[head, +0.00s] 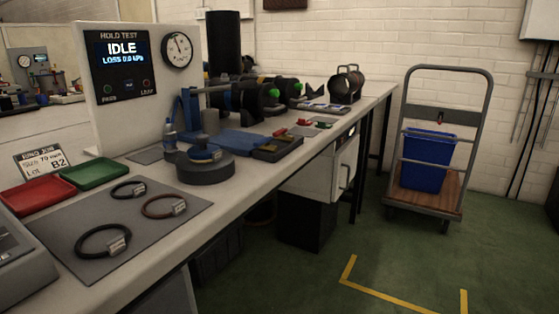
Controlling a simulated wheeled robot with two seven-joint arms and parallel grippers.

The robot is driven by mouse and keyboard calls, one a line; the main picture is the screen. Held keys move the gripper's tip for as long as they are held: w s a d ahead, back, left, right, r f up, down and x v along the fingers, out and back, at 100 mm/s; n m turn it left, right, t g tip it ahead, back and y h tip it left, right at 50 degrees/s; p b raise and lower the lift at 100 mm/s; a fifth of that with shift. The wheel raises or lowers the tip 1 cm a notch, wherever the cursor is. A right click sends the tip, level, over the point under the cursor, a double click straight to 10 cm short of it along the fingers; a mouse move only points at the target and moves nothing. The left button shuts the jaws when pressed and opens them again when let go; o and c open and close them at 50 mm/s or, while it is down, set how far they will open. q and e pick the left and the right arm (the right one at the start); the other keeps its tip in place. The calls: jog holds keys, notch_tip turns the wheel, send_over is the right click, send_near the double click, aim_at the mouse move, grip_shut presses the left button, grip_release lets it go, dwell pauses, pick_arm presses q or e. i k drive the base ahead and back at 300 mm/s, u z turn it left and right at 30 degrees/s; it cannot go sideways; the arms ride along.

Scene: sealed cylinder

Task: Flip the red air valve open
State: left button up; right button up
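Neither of my grippers shows in the head view. I cannot pick out the red air valve for certain. A small red piece (279,132) lies on the bench right of centre, too small to tell what it is. The hold test panel (122,68) stands at the back left of the bench and reads IDLE, LOSS 0.0 kPa. A round dial gauge (178,50) is beside its screen. Dark cylinder parts with green ends (240,98) lie in a blue stand behind the blue mat (240,141).
The bench (150,222) carries a red tray (38,196), a green tray (95,174), a grey mat (75,217) with tagged rings, and a round dark fixture (205,168). A trolley (425,203) with a blue bin (427,160) stands right. Green floor (300,285) in front is clear.

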aim_at(284, 130)
jog(key=k, duration=0.45)
jog(key=z, duration=2)
jog(key=i, duration=1.75)
jog(key=u, duration=3.85)
